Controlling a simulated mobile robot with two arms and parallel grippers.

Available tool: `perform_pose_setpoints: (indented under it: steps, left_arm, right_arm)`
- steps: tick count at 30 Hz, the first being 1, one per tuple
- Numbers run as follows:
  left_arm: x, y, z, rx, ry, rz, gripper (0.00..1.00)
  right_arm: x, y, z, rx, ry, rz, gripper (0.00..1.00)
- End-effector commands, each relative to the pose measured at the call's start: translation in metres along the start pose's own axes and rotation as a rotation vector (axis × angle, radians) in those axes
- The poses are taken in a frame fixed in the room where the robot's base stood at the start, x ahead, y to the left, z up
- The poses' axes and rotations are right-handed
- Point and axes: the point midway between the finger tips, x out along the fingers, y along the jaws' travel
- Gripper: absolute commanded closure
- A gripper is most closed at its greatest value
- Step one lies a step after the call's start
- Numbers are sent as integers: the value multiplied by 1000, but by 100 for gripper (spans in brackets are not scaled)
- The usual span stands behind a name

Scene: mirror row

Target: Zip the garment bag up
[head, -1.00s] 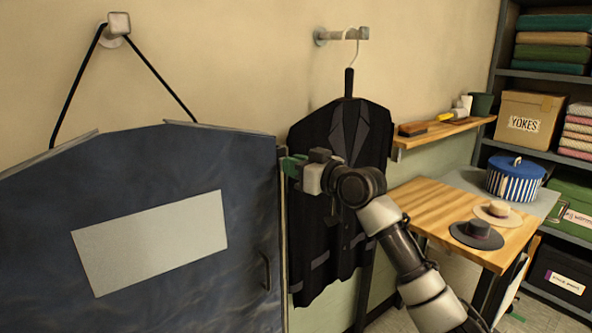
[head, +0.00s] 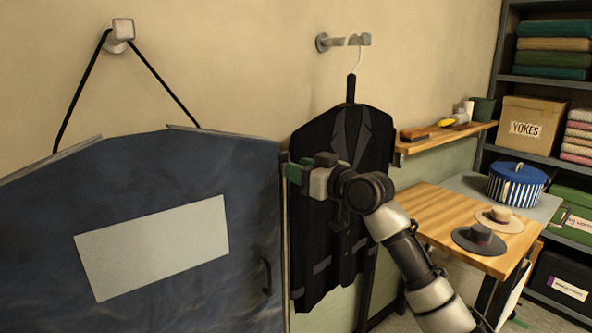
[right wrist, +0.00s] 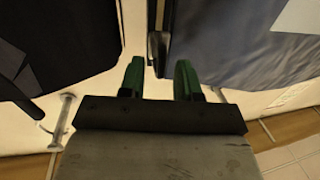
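The blue garment bag (head: 180,285) hangs from a wall hook by a black cord, with a blank pale panel (head: 150,247) on its front. Its right edge bears a narrow grey strip, and a dark handle shows low near that edge. My right gripper (head: 293,173) is at this edge, in its upper part. In the right wrist view its green fingers (right wrist: 159,80) stand apart, with a visible gap. A dark zip pull (right wrist: 156,52) on the bag's edge reaches into this gap; neither finger visibly presses on it. My left gripper is out of view.
A black jacket (head: 345,170) hangs from a wall peg close behind my right gripper. To the right are a wall shelf (head: 450,131), a wooden table (head: 430,210) with two hats, and shelving with boxes and folded cloth.

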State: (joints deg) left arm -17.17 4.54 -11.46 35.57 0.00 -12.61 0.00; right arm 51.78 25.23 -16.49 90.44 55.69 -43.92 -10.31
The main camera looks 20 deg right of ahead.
Motion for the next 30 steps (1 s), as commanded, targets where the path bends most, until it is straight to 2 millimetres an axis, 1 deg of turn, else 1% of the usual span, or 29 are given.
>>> perform_pose_setpoints:
  steps: [3,9,12,15,19,30]
  left_arm:
    - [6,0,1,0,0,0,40]
    - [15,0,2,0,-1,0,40]
    - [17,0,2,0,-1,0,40]
    - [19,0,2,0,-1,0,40]
    - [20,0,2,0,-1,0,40]
    - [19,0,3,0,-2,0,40]
  right_arm:
    - [-22,0,3,-5,-1,1,67]
    - [-63,-1,2,-5,0,1,67]
    - [-78,-1,2,-5,0,0,67]
    - [-89,-2,1,-3,-1,-1,67]
    - [-95,-2,0,-3,1,-3,67]
    - [-95,-2,-1,-2,1,-3,67]
